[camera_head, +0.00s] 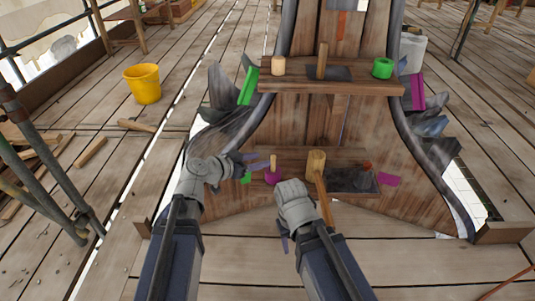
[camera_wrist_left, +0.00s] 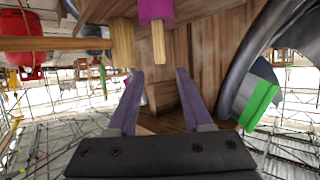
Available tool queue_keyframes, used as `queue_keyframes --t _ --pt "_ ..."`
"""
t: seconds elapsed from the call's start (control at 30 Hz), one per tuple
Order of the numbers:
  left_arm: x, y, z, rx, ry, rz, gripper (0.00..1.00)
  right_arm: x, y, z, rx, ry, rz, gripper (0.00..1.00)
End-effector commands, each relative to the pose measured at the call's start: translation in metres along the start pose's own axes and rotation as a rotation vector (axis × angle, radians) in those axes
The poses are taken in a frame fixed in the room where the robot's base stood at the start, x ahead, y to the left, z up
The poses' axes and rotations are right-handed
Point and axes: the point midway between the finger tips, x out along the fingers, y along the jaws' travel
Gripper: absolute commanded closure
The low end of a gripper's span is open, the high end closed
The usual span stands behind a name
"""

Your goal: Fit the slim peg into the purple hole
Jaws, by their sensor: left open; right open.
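The slim peg (camera_head: 273,161) is a pale wooden stick standing upright at a purple piece (camera_head: 272,178) on the lower ledge. In the left wrist view the slim peg (camera_wrist_left: 158,46) projects from the purple piece (camera_wrist_left: 155,9), and its lower end is hidden inside it. How deep it sits I cannot tell. My left gripper (camera_head: 256,162) is open and empty beside the peg. In the left wrist view the left gripper's fingertips (camera_wrist_left: 160,72) lie either side of the peg's line, with the peg just beyond them. My right gripper (camera_head: 284,240) is open, low in front of the ledge, with its fingers mostly hidden.
A wooden mallet (camera_head: 316,163) stands close right of the peg, its handle slanting forward. A dark tray (camera_head: 350,181) lies farther right. The upper shelf (camera_head: 330,88) carries a short cylinder (camera_head: 278,66), a taller peg (camera_head: 321,61) and a green ring (camera_head: 383,68). A yellow bucket (camera_head: 143,84) stands left.

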Motion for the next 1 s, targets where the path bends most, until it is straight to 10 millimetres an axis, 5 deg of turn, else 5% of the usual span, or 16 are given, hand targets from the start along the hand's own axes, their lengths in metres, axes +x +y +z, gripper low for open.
queue_keyframes --t 0.33,0.43,0.57,0.7,0.83,1.0 --pt "-0.014 0.001 0.001 0.000 -0.004 0.003 0.50 -0.005 0.001 0.000 -0.002 0.000 0.000 0.50" --pt "-0.008 0.018 0.011 -0.019 -0.061 0.041 0.50 -0.005 0.001 0.000 -0.001 0.000 0.000 0.50" --pt "0.001 0.070 0.052 -0.088 -0.297 0.136 0.50 -0.005 0.001 0.000 -0.001 0.000 0.000 0.50" --pt "-0.012 0.120 0.111 -0.189 -0.666 0.134 0.50 -0.005 0.001 0.000 -0.002 0.000 0.000 0.50" --pt "-0.040 0.139 0.150 -0.262 -0.958 -0.003 0.50 -0.005 0.001 0.000 -0.001 0.000 0.000 0.50" --pt "-0.073 0.142 0.171 -0.315 -1.170 -0.222 0.50 -0.005 0.001 0.000 -0.001 0.000 0.000 0.50"
